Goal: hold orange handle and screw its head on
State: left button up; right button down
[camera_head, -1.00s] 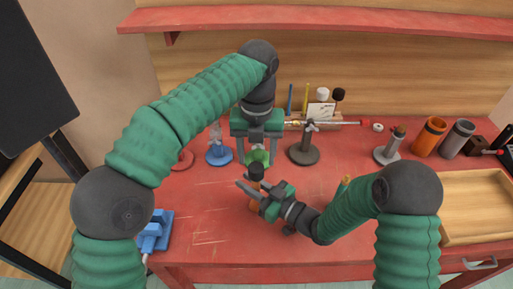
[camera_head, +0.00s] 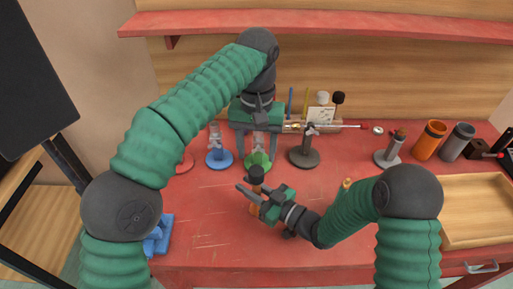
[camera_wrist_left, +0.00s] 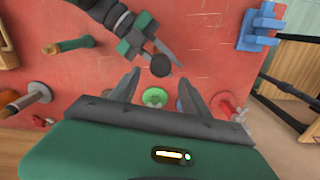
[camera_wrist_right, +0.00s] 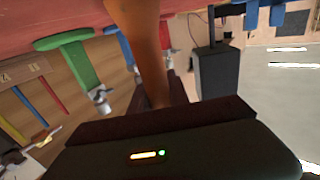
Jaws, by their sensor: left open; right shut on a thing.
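The orange handle (camera_head: 254,209) stands roughly upright over the near middle of the table. My right gripper (camera_head: 255,195) is shut on it; in the right wrist view the orange handle (camera_wrist_right: 146,45) runs between the fingers. A dark round head (camera_head: 256,174) sits at the handle's top, in line with it; how tightly it is seated I cannot tell. My left gripper (camera_head: 258,150) is open and empty, pointing down, above and behind the head. In the left wrist view the dark head (camera_wrist_left: 160,65) lies just beyond the open fingertips, apart from them.
Behind the head stand a green-based stand (camera_head: 257,162), a blue-based stand (camera_head: 219,158) and a dark-based stand (camera_head: 304,156). A blue block-like holder (camera_head: 159,236) is at the left edge. Orange (camera_head: 430,140) and grey (camera_head: 457,142) cups and a wooden tray (camera_head: 478,240) are right.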

aim_at(256, 170)
pick_arm(q)
jog(key=shift+r+n, duration=0.1)
jog(key=shift+n, duration=0.8)
notch_tip(256, 170, down, 8)
jog(key=shift+f, duration=0.1)
